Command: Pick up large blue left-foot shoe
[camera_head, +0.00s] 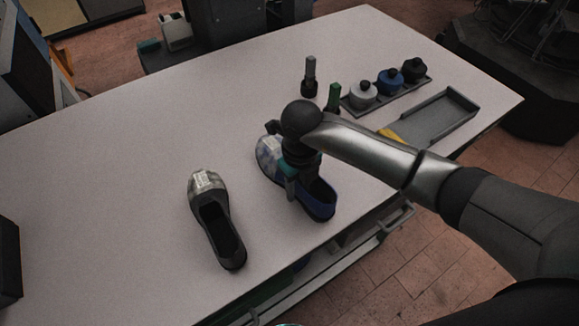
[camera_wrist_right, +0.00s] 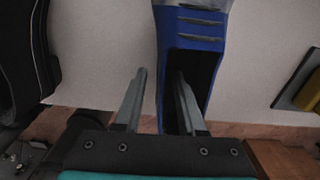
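The blue shoe (camera_head: 319,201) stands on the table with its pale, clear-looking toe pointing away; my right arm hides its middle. In the right wrist view the blue shoe (camera_wrist_right: 190,45) shows its blue upper and dark opening. My right gripper (camera_head: 291,190) is at the shoe's left side, and in the wrist view (camera_wrist_right: 160,85) its fingers are apart. The shoe's left wall lies between them, and the right finger appears over or in the opening. Contact cannot be told. My left gripper is in neither view.
A black shoe (camera_head: 213,217) with a clear-looking toe lies to the left. A rack with bottles (camera_head: 390,83), a grey tray (camera_head: 440,117) and a small dark bottle (camera_head: 310,78) stand behind and right. The left part of the table (camera_head: 100,180) is clear.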

